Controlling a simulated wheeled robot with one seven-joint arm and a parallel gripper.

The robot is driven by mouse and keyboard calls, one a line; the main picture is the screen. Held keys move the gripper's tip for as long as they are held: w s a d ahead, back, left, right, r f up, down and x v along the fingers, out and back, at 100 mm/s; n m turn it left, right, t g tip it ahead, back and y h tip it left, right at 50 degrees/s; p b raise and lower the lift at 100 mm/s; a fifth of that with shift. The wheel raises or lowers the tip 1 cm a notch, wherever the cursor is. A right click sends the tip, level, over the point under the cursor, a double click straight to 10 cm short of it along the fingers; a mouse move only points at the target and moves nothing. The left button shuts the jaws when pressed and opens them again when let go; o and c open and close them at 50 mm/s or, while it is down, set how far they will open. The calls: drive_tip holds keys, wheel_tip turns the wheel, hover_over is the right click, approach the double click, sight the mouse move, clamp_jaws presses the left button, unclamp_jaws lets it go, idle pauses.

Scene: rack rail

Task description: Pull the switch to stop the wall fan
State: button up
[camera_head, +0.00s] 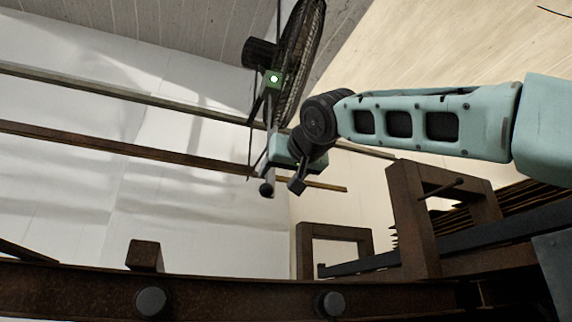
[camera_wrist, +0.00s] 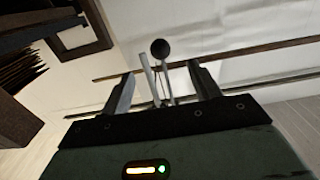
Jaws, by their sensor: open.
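The wall fan (camera_head: 303,62) is at the top centre of the head view, a dark round cage seen nearly edge-on. A green box (camera_head: 273,79) with a bright spot sits beside its motor. The switch appears as a dark ball (camera_head: 266,189) on a pale stem, low beside my teal hand; the ball also shows in the wrist view (camera_wrist: 160,48). My gripper (camera_wrist: 162,69) is open. In the wrist view the pale stem passes between its two fingers, and the ball shows just past the fingertips. I cannot tell whether either finger touches the stem.
Long rails (camera_head: 120,145) run along the pale wall behind the switch. A rusty beam (camera_head: 230,290) with bolts crosses the front. Rusty frames (camera_head: 415,220) and stacked dark sheets stand at the lower right, under my arm. The space left of the ball looks open.

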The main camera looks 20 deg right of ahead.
sight(269, 187)
drive_tip(key=w+p, duration=0.3)
drive_tip(key=w, duration=0.7)
drive_tip(key=shift+w, duration=0.3)
drive_tip(key=shift+c, duration=0.3)
drive_tip(key=c, duration=1)
